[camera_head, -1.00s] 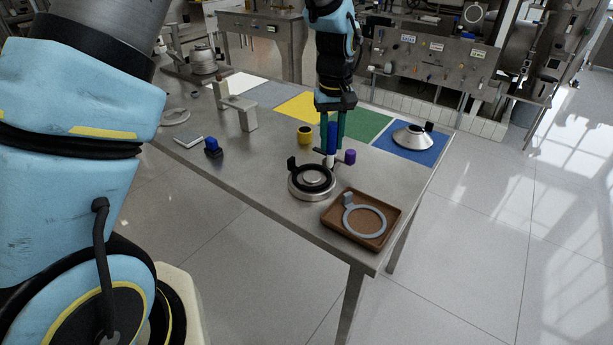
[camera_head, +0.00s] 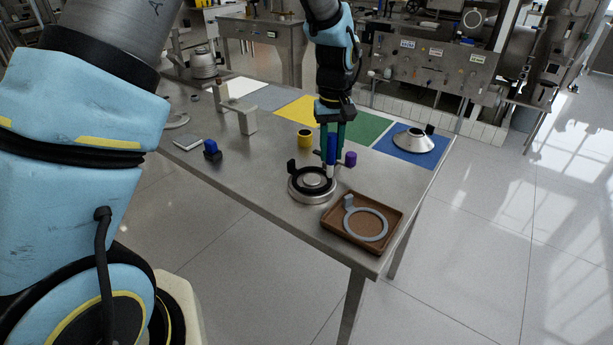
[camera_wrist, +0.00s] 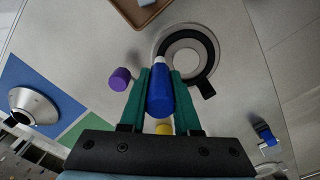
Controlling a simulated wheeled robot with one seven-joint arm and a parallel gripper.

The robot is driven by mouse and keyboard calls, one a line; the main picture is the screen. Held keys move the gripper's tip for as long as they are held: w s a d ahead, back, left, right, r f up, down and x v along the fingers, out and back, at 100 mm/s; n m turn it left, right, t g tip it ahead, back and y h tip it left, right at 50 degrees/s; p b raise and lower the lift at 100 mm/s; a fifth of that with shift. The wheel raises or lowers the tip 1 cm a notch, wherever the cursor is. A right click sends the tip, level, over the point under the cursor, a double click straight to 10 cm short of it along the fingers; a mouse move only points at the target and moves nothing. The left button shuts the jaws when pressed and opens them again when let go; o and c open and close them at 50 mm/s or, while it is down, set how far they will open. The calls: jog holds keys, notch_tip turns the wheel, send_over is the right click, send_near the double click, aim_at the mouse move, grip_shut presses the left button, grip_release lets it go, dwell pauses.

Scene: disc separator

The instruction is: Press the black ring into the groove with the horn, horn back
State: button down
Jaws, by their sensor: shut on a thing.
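My gripper (camera_head: 331,158) is shut on the horn, a blue-handled tool with a white tip (camera_head: 331,146), held upright. The horn also shows between my green fingers in the wrist view (camera_wrist: 159,95). The black ring (camera_head: 296,181), with a raised black tab at its back left, lies on a round metal disc (camera_head: 312,198). Both also show in the wrist view, the ring (camera_wrist: 206,50) around the bright centre. The horn's white tip is at the ring's right edge; I cannot tell whether it touches. The groove under the ring is hidden.
A brown tray (camera_head: 390,238) with a grey ring (camera_head: 368,226) stands at the front right. A purple knob (camera_head: 350,158) is close right of my fingers.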

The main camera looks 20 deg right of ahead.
aim_at(332, 135)
notch_tip(332, 135, up, 5)
jog(key=p, duration=0.3)
jog(key=shift+p, duration=0.35)
jog(key=shift+a, duration=0.15)
jog(key=s+a, duration=0.3)
jog(key=a, duration=0.2)
jog(key=shift+a+b, duration=0.15)
jog(key=shift+b, duration=0.3)
